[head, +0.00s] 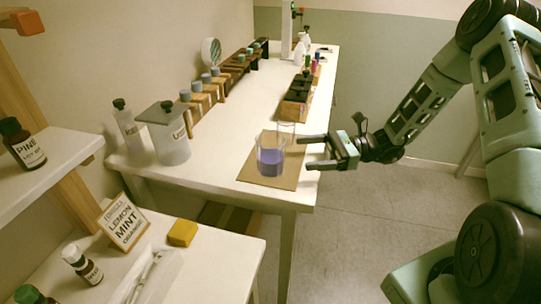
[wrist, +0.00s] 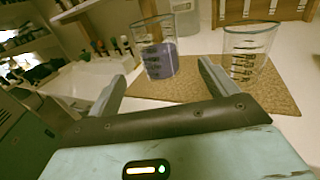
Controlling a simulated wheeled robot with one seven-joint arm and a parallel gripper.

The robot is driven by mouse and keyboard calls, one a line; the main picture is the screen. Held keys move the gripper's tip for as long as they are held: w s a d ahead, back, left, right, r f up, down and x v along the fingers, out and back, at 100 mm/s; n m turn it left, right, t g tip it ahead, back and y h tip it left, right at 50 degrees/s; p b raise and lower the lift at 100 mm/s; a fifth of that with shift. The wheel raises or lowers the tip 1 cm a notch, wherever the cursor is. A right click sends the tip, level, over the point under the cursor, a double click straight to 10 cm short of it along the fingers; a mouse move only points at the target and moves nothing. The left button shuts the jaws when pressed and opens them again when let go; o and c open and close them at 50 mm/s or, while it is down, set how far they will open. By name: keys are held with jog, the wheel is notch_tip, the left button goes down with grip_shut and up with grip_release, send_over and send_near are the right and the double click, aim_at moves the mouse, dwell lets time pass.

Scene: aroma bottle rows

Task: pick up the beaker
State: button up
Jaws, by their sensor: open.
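A clear beaker with purple liquid (head: 270,160) stands upright near the front of a tan mat (head: 259,179). In the wrist view the purple beaker (wrist: 160,60) shows ahead of my fingertips, roughly between them. A second, empty clear glass with markings (head: 287,131) stands just behind it in the head view; it also shows at the upper right of the wrist view (wrist: 247,55). My gripper (head: 308,153) is open and empty, to the right of the purple beaker, with its fingers pointing left toward it. A gap shows between the fingertips and the beaker.
Wooden bottle racks (head: 296,104) stand farther back on the white table (head: 230,140). Two capped clear bottles, one of them large (head: 170,138), stand at the left. A yellow block (head: 182,232) and a lemon mint sign (head: 122,222) are on the lower table.

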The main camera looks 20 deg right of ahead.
jog(key=p, duration=0.1)
send_near(263, 156)
jog(key=w+a+f, duration=0.1)
jog(key=w, duration=0.1)
jog(key=w+a+f, duration=0.1)
jog(key=a, duration=0.1)
jog(key=shift+w+a+f, duration=0.15)
jog(key=shift+w+a, duration=0.05)
jog(key=shift+w, duration=0.2)
jog(key=p+x, duration=0.2)
jog(key=x, duration=0.3)
jog(key=shift+s, duration=0.2)
jog(key=shift+a, duration=0.25)
jog(key=c, duration=1.2)
jog(key=shift+c, duration=0.2)
jog(key=shift+w, duration=0.1)
